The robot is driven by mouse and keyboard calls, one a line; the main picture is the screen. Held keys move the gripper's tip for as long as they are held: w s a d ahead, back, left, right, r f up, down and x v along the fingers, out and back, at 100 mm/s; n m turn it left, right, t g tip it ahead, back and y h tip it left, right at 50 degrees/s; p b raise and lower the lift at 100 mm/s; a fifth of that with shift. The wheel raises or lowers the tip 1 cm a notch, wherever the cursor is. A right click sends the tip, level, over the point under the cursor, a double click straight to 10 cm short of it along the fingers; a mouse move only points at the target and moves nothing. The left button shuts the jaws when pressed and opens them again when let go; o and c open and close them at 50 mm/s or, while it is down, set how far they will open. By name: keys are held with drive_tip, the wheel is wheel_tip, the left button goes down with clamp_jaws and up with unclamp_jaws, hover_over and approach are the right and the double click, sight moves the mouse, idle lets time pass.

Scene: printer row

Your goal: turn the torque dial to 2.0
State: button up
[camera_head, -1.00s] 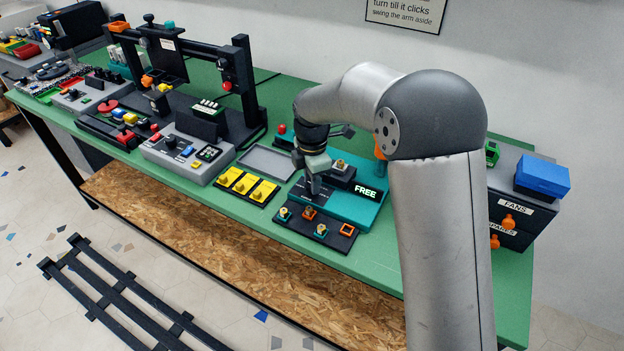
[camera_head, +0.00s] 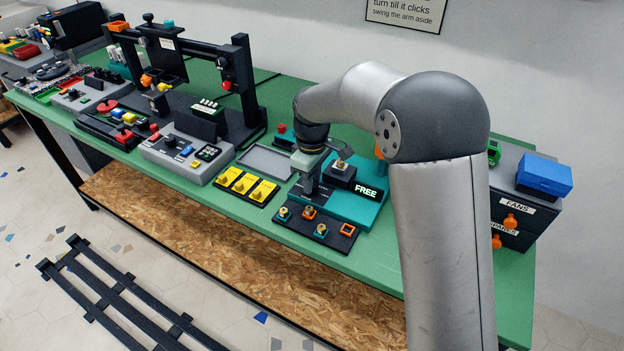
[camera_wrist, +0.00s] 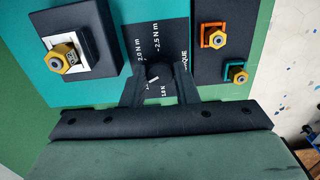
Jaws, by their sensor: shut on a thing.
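The torque dial (camera_wrist: 158,73) is a small dark knob on a dark plate in the wrist view. White labels beside it read 2.0 N m and 2.5 N m; a lower one is partly covered. My gripper (camera_wrist: 157,80) is shut on the dial from both sides, and the knob shows between its fingertips. The dial's pointer is too unclear to read. In the head view my gripper (camera_head: 310,189) reaches down to the teal tester (camera_head: 362,208), and the dial is hidden there. The tester's display (camera_head: 368,191) reads FREE.
A brass nut (camera_wrist: 64,59) sits on a dark block beside the dial. A dark tray (camera_head: 287,226) with several nuts in coloured holders stands in front. Yellow blocks (camera_head: 247,184) and an empty grey tray (camera_head: 266,162) lie to the left.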

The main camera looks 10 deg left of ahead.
drive_tip(key=m, duration=0.5)
drive_tip(key=shift+m, duration=0.3)
drive_tip(key=m, duration=0.5)
drive_tip(key=shift+r, duration=0.1)
drive_tip(key=shift+m, duration=0.3)
drive_tip(key=o, duration=1)
wheel_tip(320, 180, up, 17)
drive_tip(key=shift+r, duration=0.2)
